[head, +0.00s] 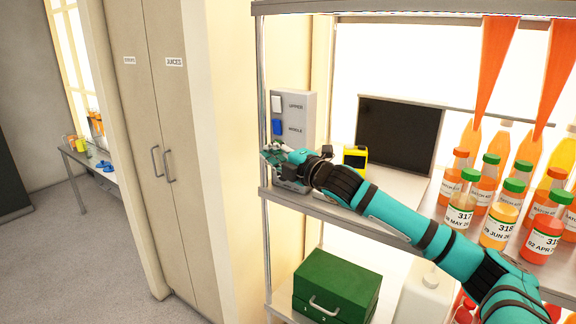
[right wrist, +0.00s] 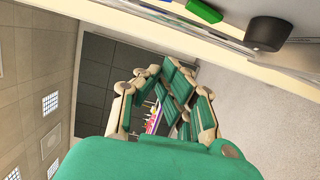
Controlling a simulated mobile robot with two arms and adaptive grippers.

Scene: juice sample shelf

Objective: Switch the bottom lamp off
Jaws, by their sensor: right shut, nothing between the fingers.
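The grey switch box (head: 307,112) stands at the left end of the middle shelf. It carries a white rocker (head: 276,103) beside the label "UPPER" and a blue rocker (head: 277,127) beside the label "MIDDLE". Any switch lower on the box is hidden behind my right gripper (head: 272,154). My left gripper is not in view.
A dark panel (head: 398,133) and a yellow device (head: 355,157) stand right of the box. Bottles (head: 461,206) with orange and green caps crowd the shelf's right. A green case (head: 336,285) sits below. A tall cabinet (head: 160,110) stands left, with open floor beyond.

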